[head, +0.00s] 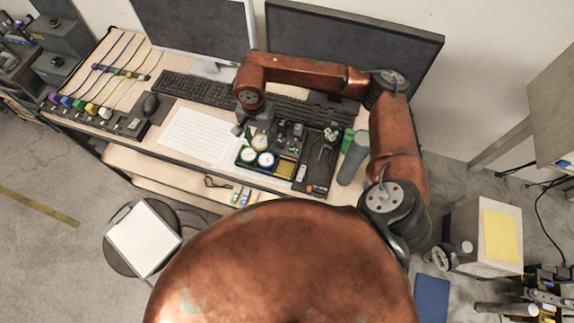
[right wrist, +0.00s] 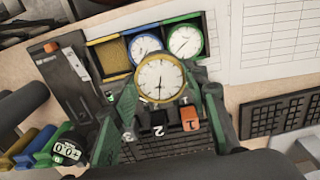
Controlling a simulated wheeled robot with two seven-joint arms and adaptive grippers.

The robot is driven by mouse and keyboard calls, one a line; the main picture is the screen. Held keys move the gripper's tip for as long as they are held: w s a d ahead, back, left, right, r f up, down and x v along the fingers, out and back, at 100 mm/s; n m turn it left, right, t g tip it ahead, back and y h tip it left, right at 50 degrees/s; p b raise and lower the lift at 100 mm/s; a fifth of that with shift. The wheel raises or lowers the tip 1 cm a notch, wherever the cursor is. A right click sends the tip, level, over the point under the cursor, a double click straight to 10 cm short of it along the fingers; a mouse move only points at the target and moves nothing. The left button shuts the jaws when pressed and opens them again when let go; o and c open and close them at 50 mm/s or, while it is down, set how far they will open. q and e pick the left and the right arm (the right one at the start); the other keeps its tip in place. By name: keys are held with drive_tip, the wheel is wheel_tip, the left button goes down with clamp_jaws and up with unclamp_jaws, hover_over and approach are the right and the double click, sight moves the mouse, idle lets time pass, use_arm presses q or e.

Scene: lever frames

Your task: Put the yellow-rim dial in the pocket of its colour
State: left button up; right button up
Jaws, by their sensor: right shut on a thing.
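The yellow-rim dial (right wrist: 160,79) has a white face. My right gripper (right wrist: 157,97) is shut on it, with a finger on either side. In the head view the dial (head: 260,142) is just behind the pocket tray, below my right arm. The yellow pocket (right wrist: 110,56) is empty and shows a bare yellow floor; in the head view this pocket (head: 286,166) is at the tray's right end. The other pockets hold a blue-rim dial (right wrist: 147,46) and a green-rim dial (right wrist: 185,40). My left gripper is out of view.
A dark tool tray (head: 318,160) stands right of the pockets, with green and grey cylinders (head: 353,160) beyond it. A block with numbered tabs (right wrist: 158,130) lies below the held dial in the wrist view. White paper (head: 195,135) covers the desk left of the pockets.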

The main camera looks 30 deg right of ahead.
drive_tip(key=s+a+r+m+p, duration=0.2)
drive_tip(key=s+a+m+p, duration=0.2)
drive_tip(key=s+m+p, duration=0.7)
drive_tip(key=s+a+r+m+p, duration=0.25)
drive_tip(key=s+m, duration=0.25)
drive_tip(key=m, duration=1.2)
drive_tip(key=b, duration=0.5)
approach(285, 169)
drive_tip(key=shift+s+a+f, duration=0.3)
drive_tip(key=shift+s+a, duration=0.1)
drive_tip(key=shift+a, duration=0.2)
drive_tip(key=shift+w+d+f, duration=0.2)
drive_tip(key=shift+d+f, duration=0.1)
drive_tip(key=shift+w+d+f+b, duration=0.1)
drive_tip(key=shift+d+f+b, duration=0.1)
drive_tip(key=shift+b, duration=0.15)
wheel_tip(285, 169, down, 4)
drive_tip(key=shift+w+d+r+b, duration=0.1)
drive_tip(key=shift+w+r+b, duration=0.1)
drive_tip(key=shift+b, duration=0.7)
drive_tip(key=shift+r, duration=0.1)
drive_tip(key=shift+s, duration=0.1)
